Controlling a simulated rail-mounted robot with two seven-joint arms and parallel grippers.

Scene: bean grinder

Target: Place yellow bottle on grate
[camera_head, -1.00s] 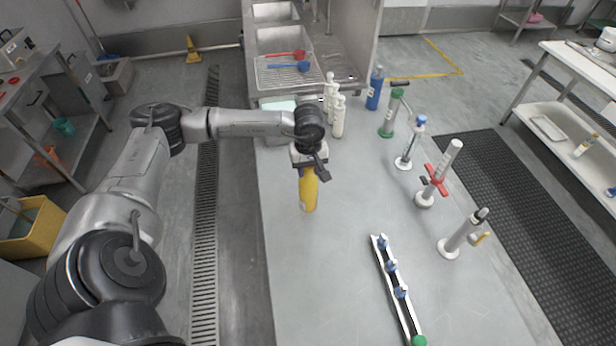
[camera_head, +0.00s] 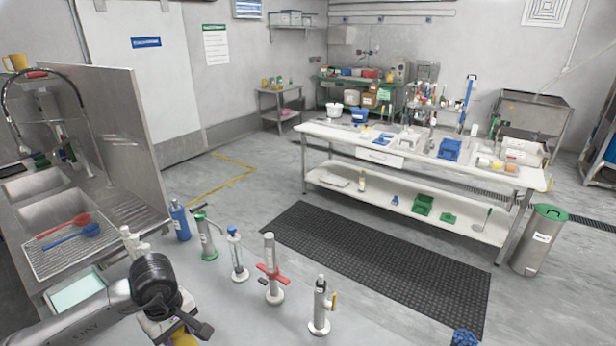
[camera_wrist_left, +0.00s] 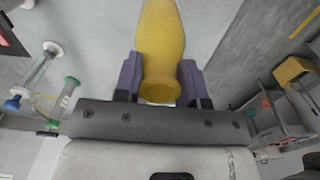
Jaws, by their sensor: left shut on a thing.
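The yellow bottle (camera_wrist_left: 160,45) is held between the purple fingers of my left gripper (camera_wrist_left: 160,80) in the left wrist view. The fingers are shut on it from both sides. In the head view only a little of the yellow bottle (camera_head: 184,338) shows at the bottom edge, below my left gripper (camera_head: 178,328). How high its base is cannot be told. A wire grate (camera_head: 84,253) lies by the sinks at the left, with a red ladle (camera_head: 70,222) and a blue ladle (camera_head: 80,236) on it. My right gripper is not in view.
A blue bottle (camera_head: 180,222), a green-based stand (camera_head: 207,240) and several upright instruments stand on the near counter (camera_head: 250,325). A pale tray (camera_head: 77,292) lies by the grate. A white bench (camera_head: 330,134) stands across the aisle beyond a black mat (camera_head: 380,268).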

